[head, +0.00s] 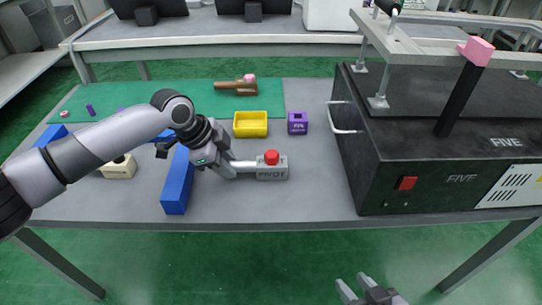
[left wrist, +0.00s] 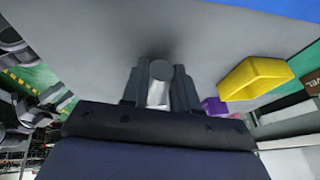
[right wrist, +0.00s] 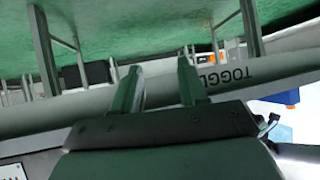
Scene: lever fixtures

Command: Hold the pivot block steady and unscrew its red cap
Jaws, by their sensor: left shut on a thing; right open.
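The grey pivot block (head: 272,174), lettered PIVOT, rests on the table with the round red cap (head: 271,157) on top. A pale rod joins its left side. My left gripper (head: 229,165) is shut on this rod, left of the block. In the left wrist view my left gripper's fingers (left wrist: 160,85) stand on both sides of the grey rod (left wrist: 160,70). The cap is not seen there. My right gripper (head: 358,288) is open and empty at the bottom of the head view, in front of the table; its parted fingers (right wrist: 160,75) show in the right wrist view.
A yellow bin (head: 250,125) and a purple block (head: 297,123) stand behind the pivot block. A long blue block (head: 177,182) lies to the left. A large black machine (head: 400,150) fills the table's right side. The table is clear between the pivot block and the machine.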

